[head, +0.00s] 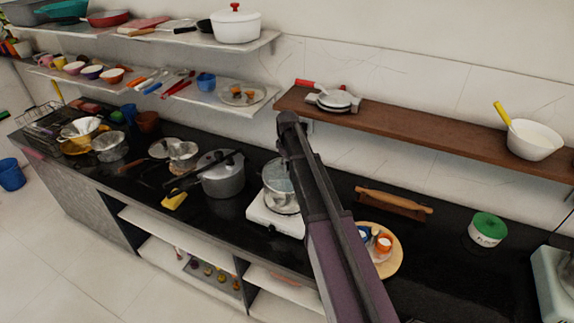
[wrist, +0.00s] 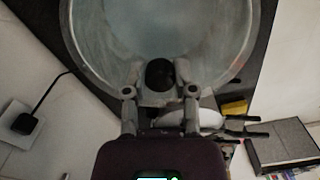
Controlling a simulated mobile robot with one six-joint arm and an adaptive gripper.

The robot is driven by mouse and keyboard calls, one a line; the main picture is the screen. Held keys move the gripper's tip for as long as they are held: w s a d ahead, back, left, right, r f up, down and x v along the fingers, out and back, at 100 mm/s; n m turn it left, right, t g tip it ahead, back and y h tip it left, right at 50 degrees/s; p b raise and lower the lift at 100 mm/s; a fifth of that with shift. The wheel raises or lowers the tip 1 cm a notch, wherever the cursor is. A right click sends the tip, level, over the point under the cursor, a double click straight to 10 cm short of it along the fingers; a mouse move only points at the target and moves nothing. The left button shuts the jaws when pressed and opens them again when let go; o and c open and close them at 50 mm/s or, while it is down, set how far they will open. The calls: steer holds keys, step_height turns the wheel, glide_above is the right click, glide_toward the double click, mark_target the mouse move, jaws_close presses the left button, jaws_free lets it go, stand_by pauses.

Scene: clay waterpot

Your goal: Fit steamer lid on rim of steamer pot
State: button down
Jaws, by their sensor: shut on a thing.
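The steamer lid is a round see-through disc with a pale metal rim and a black knob. In the wrist view the lid (wrist: 165,28) fills the upper middle, cut off at the top. My gripper (wrist: 160,82) is shut on its knob, one finger on each side. In the head view the lid (head: 276,173) shows left of my arm, at the top of the silvery steamer pot (head: 283,203) on the white stove. My arm covers part of both and hides my gripper there. I cannot tell whether the lid touches the pot's rim.
A grey cooker (head: 222,180) with black handles stands left of the stove (head: 275,219). A round wooden board (head: 396,264) with small cups lies to the right. A rolling pin (head: 395,201) and green-lidded jar (head: 488,230) are farther right. A brown shelf (head: 430,123) runs above.

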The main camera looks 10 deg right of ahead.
steer(key=shift+r+p, duration=0.45)
steer(key=shift+r, duration=0.05)
steer(key=shift+f+b, duration=0.75)
stand_by(1.2)
stand_by(0.4)
steer(key=shift+c, duration=1.8)
jaws_free()
steer(key=o, duration=0.4)
steer(key=shift+c, duration=0.2)
steer(key=shift+r, duration=0.15)
steer(key=shift+r+p, duration=3.1)
steer(key=shift+p, duration=0.2)
